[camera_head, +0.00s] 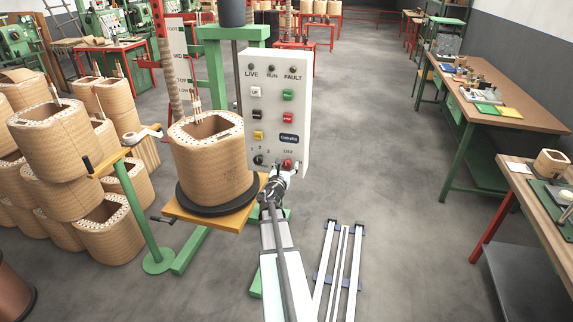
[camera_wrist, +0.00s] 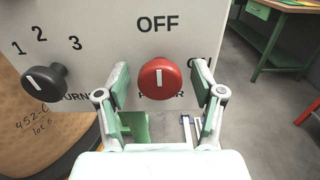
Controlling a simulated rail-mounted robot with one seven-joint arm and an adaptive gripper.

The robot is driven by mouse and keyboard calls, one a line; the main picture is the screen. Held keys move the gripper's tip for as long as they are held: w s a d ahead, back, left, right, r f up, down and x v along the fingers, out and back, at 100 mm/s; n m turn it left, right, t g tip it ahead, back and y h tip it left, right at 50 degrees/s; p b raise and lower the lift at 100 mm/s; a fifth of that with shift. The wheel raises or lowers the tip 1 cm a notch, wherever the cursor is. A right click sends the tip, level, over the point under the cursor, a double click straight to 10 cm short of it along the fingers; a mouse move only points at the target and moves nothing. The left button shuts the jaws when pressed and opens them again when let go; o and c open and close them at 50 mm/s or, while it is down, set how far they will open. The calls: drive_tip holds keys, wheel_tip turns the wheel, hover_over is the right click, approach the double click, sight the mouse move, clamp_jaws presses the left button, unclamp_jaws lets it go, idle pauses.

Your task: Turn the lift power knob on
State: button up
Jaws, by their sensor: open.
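The red power knob (camera_wrist: 158,78) sits on the white control panel (camera_wrist: 110,25). Its white mark stands upright, toward the printed OFF. In the head view the red knob (camera_head: 287,164) is at the panel's lower right, partly hidden by my gripper. My gripper (camera_wrist: 162,90) is open, with one green finger on each side of the red knob. I see gaps between the fingers and the knob. In the head view my gripper (camera_head: 280,178) is right at the lower edge of the panel (camera_head: 300,110).
A black selector knob (camera_wrist: 44,82) marked 1, 2, 3 is left of the red knob. A large wound coil (camera_head: 208,165) stands left of the panel on a yellow platform (camera_head: 215,215). Stacked coils (camera_head: 60,140) are farther left. Open floor and a workbench (camera_head: 490,95) lie right.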

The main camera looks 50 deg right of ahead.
drive_tip(key=shift+d, duration=0.1)
drive_tip(key=c, duration=1.1)
drive_tip(key=shift+c, duration=0.2)
